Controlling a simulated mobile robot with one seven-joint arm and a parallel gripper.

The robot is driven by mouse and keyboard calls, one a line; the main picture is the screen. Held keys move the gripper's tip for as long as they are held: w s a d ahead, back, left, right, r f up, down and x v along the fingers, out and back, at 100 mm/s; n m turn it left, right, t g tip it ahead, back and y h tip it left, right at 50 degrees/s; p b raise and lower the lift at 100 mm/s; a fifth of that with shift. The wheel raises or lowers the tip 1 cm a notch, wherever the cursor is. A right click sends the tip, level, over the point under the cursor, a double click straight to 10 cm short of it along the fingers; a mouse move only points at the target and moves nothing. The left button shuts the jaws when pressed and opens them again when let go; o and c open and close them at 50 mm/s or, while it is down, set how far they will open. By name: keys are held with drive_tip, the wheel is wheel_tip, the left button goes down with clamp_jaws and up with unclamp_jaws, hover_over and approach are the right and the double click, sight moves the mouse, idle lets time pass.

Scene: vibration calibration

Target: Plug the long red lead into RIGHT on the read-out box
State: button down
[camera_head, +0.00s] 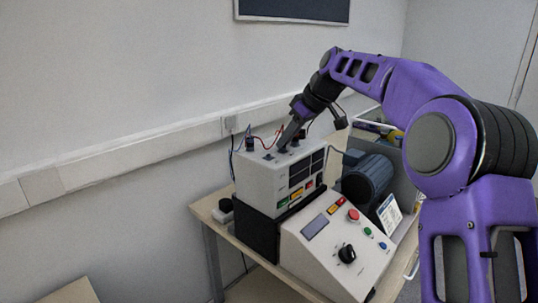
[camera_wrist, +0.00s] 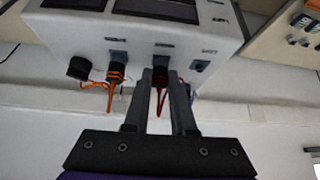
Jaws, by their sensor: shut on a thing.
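The read-out box (camera_head: 267,180) is a pale case with dark displays and small coloured parts on its front. Its connector face (camera_wrist: 220,35) fills the top of the wrist view. My gripper (camera_wrist: 161,76) is shut on a dark plug (camera_wrist: 160,66) with a red lead (camera_wrist: 160,103) hanging from it. The plug is at the socket row; how deep it sits cannot be told. Left of it is a plug with orange bands and an orange lead (camera_wrist: 110,98). Socket labels are too small to read. In the head view my gripper (camera_head: 284,146) reaches the box's top.
A sloped control panel (camera_head: 335,240) with a red button and black knob stands in front of the box. A dark cylindrical motor (camera_head: 367,178) is to the right. The wall with trunking (camera_head: 130,145) is close behind.

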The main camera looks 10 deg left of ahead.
drive_tip(key=shift+s+a+m+t+h+b, duration=0.1)
drive_tip(key=shift+s+m+t+h+b, duration=0.15)
drive_tip(key=shift+m+t+b, duration=0.6)
drive_tip(key=shift+m+g, duration=0.35)
drive_tip(key=shift+s+a+m+t+h, duration=0.1)
drive_tip(key=shift+m+t+h, duration=0.25)
drive_tip(key=shift+m, duration=0.25)
drive_tip(key=shift+s+a+m+t+h, duration=0.1)
drive_tip(key=shift+m+t+h, duration=0.2)
drive_tip(key=shift+m, duration=0.3)
drive_tip(key=shift+w+m+h, duration=0.1)
drive_tip(key=shift+m+h, duration=0.2)
drive_tip(key=shift+m, duration=0.4)
drive_tip(key=shift+t+p, duration=0.25)
drive_tip(key=shift+p, duration=0.05)
drive_tip(key=shift+a+m+h, duration=0.15)
drive_tip(key=shift+m+h, duration=0.35)
drive_tip(key=shift+m, duration=0.4)
drive_tip(key=shift+m+t+h+p, duration=0.4)
drive_tip(key=shift+m+h+p, duration=0.2)
drive_tip(key=shift+m, duration=0.5)
drive_tip(key=shift+a+m+h, duration=0.1)
drive_tip(key=shift+m+h, duration=0.2)
drive_tip(key=shift+m, duration=0.3)
